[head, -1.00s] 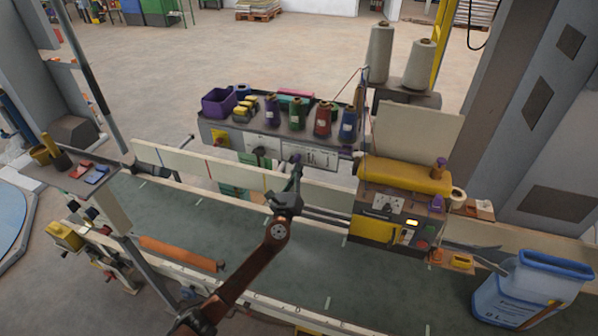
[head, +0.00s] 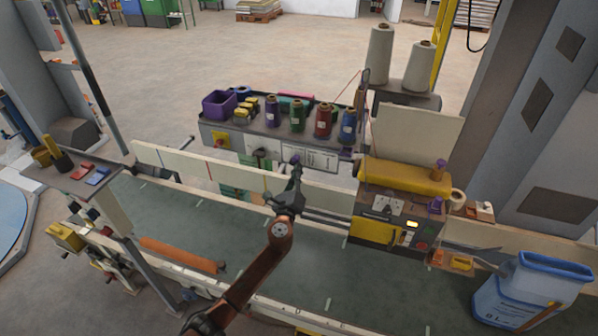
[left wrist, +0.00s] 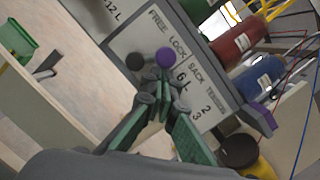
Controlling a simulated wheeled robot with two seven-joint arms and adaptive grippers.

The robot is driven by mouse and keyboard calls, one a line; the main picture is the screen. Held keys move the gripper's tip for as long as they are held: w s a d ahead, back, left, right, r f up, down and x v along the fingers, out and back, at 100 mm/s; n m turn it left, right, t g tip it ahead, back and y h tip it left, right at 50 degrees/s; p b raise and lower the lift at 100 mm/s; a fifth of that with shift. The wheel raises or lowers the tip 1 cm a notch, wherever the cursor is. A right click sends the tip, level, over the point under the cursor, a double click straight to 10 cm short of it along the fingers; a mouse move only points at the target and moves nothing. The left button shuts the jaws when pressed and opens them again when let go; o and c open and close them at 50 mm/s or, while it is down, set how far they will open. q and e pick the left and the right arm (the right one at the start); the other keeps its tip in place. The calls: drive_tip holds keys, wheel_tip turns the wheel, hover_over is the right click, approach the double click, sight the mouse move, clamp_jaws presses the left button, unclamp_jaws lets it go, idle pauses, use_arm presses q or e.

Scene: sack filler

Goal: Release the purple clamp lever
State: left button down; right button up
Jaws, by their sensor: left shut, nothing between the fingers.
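The purple clamp lever's round knob (left wrist: 164,57) shows in the left wrist view, on a grey-white panel beside the words FREE and LOCK. A dark round knob (left wrist: 135,62) is just left of it. In the head view the purple knob (head: 295,159) is a small spot on the front of the thread shelf. My left gripper (head: 296,171) is shut and empty, its tips right in front of the knob. In the left wrist view its green-padded fingers (left wrist: 163,97) point at the knob from just below; I cannot tell if they touch. My right gripper is out of view.
Thread cones, including a red one (head: 323,121), and a purple bin (head: 219,104) stand on the shelf above the panel. A yellow-fronted control box (head: 373,230) is to the right. A cream rail (head: 185,165) runs below the shelf, along the green belt (head: 190,222).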

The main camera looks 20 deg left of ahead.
use_arm(q)
drive_tip(key=n, duration=0.2)
drive_tip(key=r+n+p, duration=0.1)
drive_tip(key=n, duration=0.1)
drive_tip(key=a+r+n+g+y+p, duration=0.1)
drive_tip(key=n, duration=0.2)
drive_tip(key=n+p, duration=0.1)
drive_tip(key=a+n+p, duration=0.1)
drive_tip(key=n, duration=0.1)
drive_tip(key=shift+r+n+g, duration=0.3)
drive_tip(key=shift+r+g, duration=0.05)
drive_tip(key=shift+g, duration=0.05)
drive_tip(key=shift+a+n+g+p, duration=0.2)
drive_tip(key=shift+n+p, duration=0.25)
drive_tip(key=shift+n, duration=0.3)
drive_tip(key=shift+a+n+g+p, duration=0.1)
drive_tip(key=shift+a+n+p, duration=0.25)
drive_tip(key=shift+n, duration=0.4)
approach(293, 160)
drive_tip(key=d, duration=0.1)
drive_tip(key=s+d, duration=0.2)
drive_tip(key=shift+r, duration=0.3)
